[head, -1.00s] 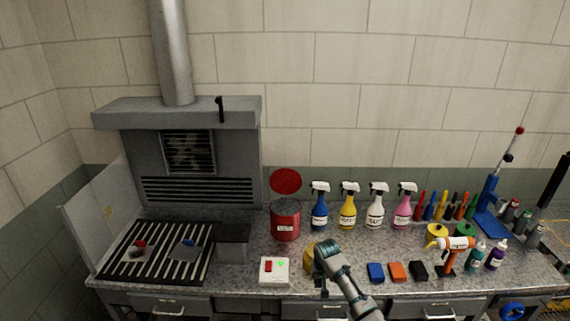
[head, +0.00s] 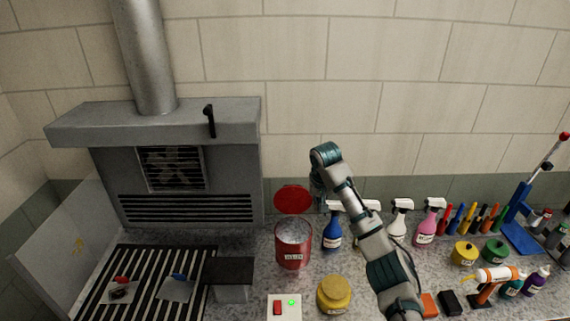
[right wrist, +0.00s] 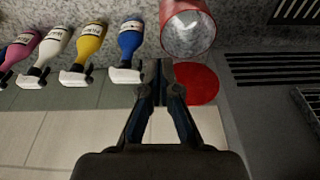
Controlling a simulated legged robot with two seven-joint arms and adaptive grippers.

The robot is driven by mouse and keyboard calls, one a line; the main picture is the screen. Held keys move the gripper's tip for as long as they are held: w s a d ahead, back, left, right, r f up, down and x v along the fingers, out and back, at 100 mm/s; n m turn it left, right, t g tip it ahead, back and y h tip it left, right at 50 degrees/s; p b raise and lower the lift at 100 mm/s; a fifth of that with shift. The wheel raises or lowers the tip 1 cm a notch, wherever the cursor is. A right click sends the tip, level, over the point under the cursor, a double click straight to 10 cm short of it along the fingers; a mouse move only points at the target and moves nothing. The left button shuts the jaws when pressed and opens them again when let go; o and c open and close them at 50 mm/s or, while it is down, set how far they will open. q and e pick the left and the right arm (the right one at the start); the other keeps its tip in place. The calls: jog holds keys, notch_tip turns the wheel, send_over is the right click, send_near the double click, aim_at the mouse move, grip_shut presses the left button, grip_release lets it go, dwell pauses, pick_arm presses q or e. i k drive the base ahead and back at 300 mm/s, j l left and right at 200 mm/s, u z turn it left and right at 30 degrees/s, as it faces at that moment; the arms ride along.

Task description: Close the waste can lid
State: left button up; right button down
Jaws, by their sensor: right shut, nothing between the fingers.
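The red waste can (head: 293,246) stands on the counter, right of the grey extractor hood. Its round red lid (head: 293,200) is open, standing up at the back of the can toward the wall. In the right wrist view the can (right wrist: 188,32) shows its open mouth, and the lid (right wrist: 197,84) lies beside the fingertips. My right gripper (head: 318,192) is raised just right of the lid; in the right wrist view its fingers (right wrist: 157,72) are shut and empty. Whether they touch the lid cannot be told. My left gripper is not in view.
Blue (head: 332,232) and other spray bottles stand right of the can, close to my right arm. A yellow jar (head: 334,295) and a switch box (head: 284,307) are in front. The hood (head: 175,170) and slatted grille are left.

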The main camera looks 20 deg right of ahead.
aim_at(291, 198)
jog(key=i, duration=0.9)
